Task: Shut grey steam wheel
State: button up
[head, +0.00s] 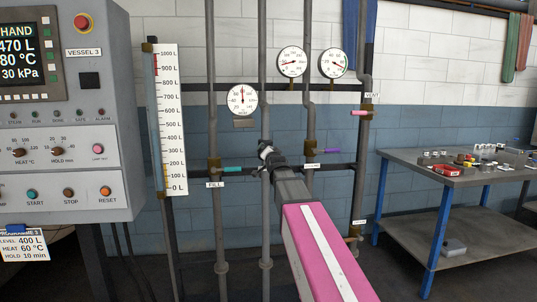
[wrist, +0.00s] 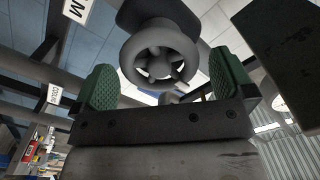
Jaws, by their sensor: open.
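The grey steam wheel (wrist: 158,58) is a round spoked handwheel on a grey stem, seen from close up in the wrist view. It lies between and just beyond the green pads of my gripper (wrist: 164,82). The jaws are open, one pad to the left of the wheel and one to the right, with no clear contact. In the head view my gripper (head: 266,164) is at the second pipe from the left, and my arm hides most of the wheel. Part of a label (wrist: 75,9) ending in M shows in the wrist view.
A teal handle (head: 232,169) is close on the left, a purple handle (head: 331,150) on the right, and a pink handle (head: 359,113) further right. A pressure gauge (head: 242,99) hangs above left. The control panel (head: 75,120) stands left, a workbench (head: 455,178) right.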

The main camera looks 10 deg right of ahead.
jog(key=s, duration=0.7)
jog(key=shift+f, duration=0.1)
